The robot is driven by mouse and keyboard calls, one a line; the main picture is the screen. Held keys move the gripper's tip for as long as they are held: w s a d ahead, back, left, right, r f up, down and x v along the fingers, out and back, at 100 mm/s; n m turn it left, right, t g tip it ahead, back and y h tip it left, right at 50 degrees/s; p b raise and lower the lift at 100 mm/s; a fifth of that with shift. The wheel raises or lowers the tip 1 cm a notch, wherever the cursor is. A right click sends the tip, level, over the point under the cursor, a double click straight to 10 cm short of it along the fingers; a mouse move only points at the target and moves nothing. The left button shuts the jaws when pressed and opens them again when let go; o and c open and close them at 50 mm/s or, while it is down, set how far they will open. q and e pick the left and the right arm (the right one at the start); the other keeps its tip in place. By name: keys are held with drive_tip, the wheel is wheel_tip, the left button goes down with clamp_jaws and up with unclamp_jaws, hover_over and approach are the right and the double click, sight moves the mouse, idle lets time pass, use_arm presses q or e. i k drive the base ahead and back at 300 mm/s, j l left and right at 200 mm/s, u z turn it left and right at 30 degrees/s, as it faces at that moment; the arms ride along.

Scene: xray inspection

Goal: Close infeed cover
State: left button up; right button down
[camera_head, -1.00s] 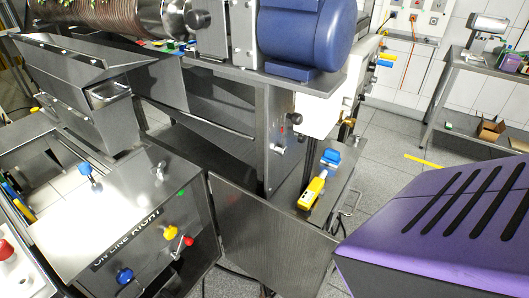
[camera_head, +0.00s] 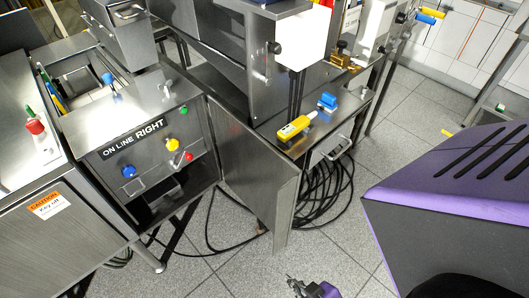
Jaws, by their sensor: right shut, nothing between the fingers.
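A flat grey metal panel (camera_head: 252,182) stands open like a door beside the ON LINE RIGHT control box (camera_head: 150,138). It juts toward the front with its free edge over the floor. No label shows that it is the infeed cover, so I cannot tell for certain. My right gripper (camera_head: 300,287) shows at the bottom edge, partly cut off. It is shut and empty, in front of the panel and apart from it. My left gripper is not in view.
Black cables (camera_head: 330,190) lie coiled on the tiled floor behind the panel's free edge. A yellow handheld unit (camera_head: 297,127) and a blue block (camera_head: 327,101) sit on a metal shelf. A red emergency button (camera_head: 36,126) is at the left. Tiled floor is free in front.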

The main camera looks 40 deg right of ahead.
sight(266, 181)
drive_tip(key=l+u, duration=0.15)
drive_tip(key=l, duration=0.2)
drive_tip(key=k+l+u, duration=0.1)
drive_tip(key=l, duration=0.2)
drive_tip(key=k+l+u, duration=0.15)
drive_tip(key=l, duration=0.2)
drive_tip(key=l+u, duration=0.25)
drive_tip(key=l, duration=0.85)
drive_tip(key=k+l, duration=0.15)
drive_tip(key=k+l+u, duration=0.1)
drive_tip(key=l, duration=0.3)
